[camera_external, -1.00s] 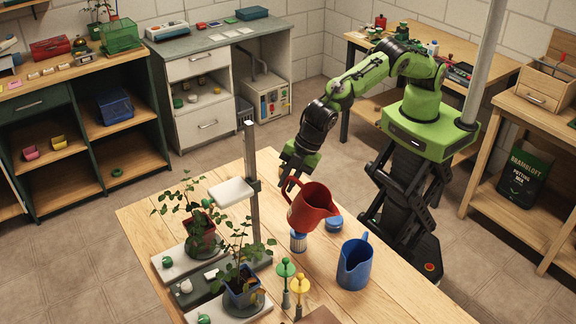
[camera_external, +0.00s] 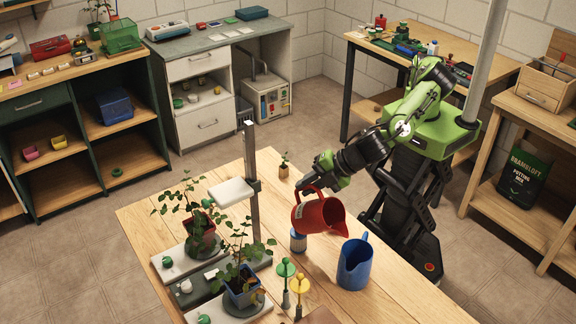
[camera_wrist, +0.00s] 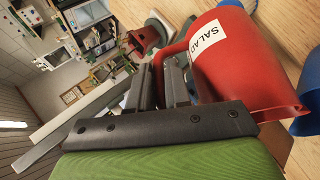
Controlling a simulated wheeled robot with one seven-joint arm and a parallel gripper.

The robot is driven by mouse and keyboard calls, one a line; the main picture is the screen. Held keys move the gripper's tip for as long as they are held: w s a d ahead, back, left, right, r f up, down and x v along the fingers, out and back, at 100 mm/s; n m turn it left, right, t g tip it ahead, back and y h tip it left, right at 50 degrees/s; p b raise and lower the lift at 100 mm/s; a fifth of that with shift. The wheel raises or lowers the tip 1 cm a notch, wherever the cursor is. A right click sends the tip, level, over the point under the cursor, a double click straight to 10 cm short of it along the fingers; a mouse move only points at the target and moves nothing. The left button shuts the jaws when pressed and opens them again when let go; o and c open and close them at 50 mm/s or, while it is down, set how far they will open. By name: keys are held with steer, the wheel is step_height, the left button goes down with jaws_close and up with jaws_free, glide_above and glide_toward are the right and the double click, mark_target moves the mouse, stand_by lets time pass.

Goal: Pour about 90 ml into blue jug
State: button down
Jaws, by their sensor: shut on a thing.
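A red jug (camera_external: 318,215) is held in the air by my gripper (camera_external: 318,188), above the wooden table and left of the blue jug. It is tilted, its spout toward the blue jug. In the wrist view the red jug (camera_wrist: 235,65) shows a white "SALAD" label, and my gripper (camera_wrist: 172,85) is shut on its handle. The blue jug (camera_external: 354,266) stands upright on the table, open at the top. Part of it shows at the right edge of the wrist view (camera_wrist: 309,95). No stream of liquid is visible, and the contents of both jugs are hidden.
A small blue-and-white container (camera_external: 298,241) stands below the red jug. Green and yellow lamp-like posts (camera_external: 286,270) stand at the front. Potted plants and a grey post (camera_external: 252,190) are at left. A small seedling pot (camera_external: 284,170) stands at the back.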

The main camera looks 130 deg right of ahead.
steer(key=shift+a, duration=0.2)
steer(key=shift+a+r, duration=0.1)
steer(key=shift+a, duration=0.05)
steer(key=shift+s+r+h, duration=0.1)
steer(key=shift+h, duration=0.3)
steer(key=shift+a+r, duration=0.2)
steer(key=shift+a, duration=0.05)
steer(key=shift+s+a+r+n+t+h, duration=0.15)
steer(key=shift+a+r+n+t+h, duration=0.15)
steer(key=shift+r+h, duration=0.1)
steer(key=shift+s+a+r+h+p, duration=0.1)
steer(key=shift+a+r+h+p, duration=0.25)
steer(key=shift+a+h, duration=0.05)
stand_by(0.4)
steer(key=shift+s+a+r+n+t+h, duration=0.2)
steer(key=shift+a+r+t+h, duration=0.15)
steer(key=shift+a, duration=0.2)
steer(key=shift+s+a+r+n+t+h, duration=0.1)
steer(key=shift+a+r+n+t+h, duration=0.2)
steer(key=shift+a+r, duration=0.2)
stand_by(0.9)
